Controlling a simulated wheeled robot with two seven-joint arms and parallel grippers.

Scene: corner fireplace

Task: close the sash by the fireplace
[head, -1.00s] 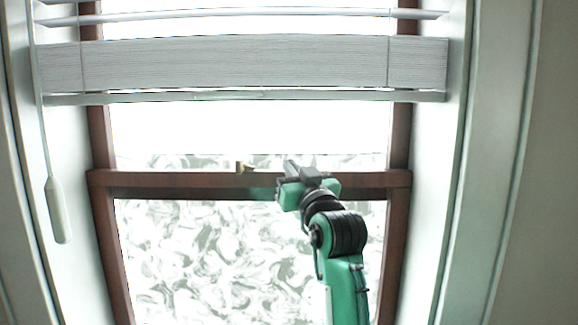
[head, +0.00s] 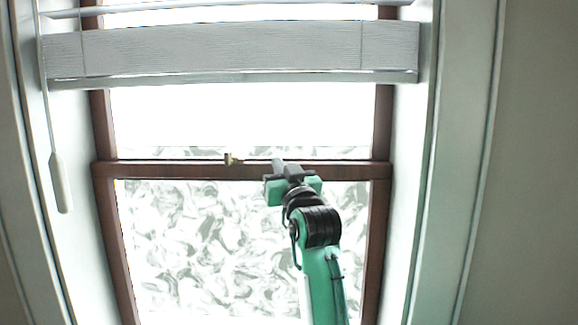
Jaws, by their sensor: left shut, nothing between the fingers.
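The window sash has a brown wooden frame. Its horizontal rail (head: 170,170) crosses the middle of the view, above a pane with a swirled frosted pattern (head: 190,240). A small brass catch (head: 229,159) sits on the rail, left of my gripper. My left gripper (head: 277,164) is shut and empty at the rail, right of the catch. It overlaps the rail in the picture; I cannot tell whether it touches. My left arm hides part of the lower pane. My right gripper is out of view.
A pale slatted blind (head: 220,50) hangs across the upper window, above my gripper. Its wand (head: 62,183) hangs at the left. White window reveals and a plain wall (head: 530,170) flank the opening. A strip of frosted pattern shows just above the rail.

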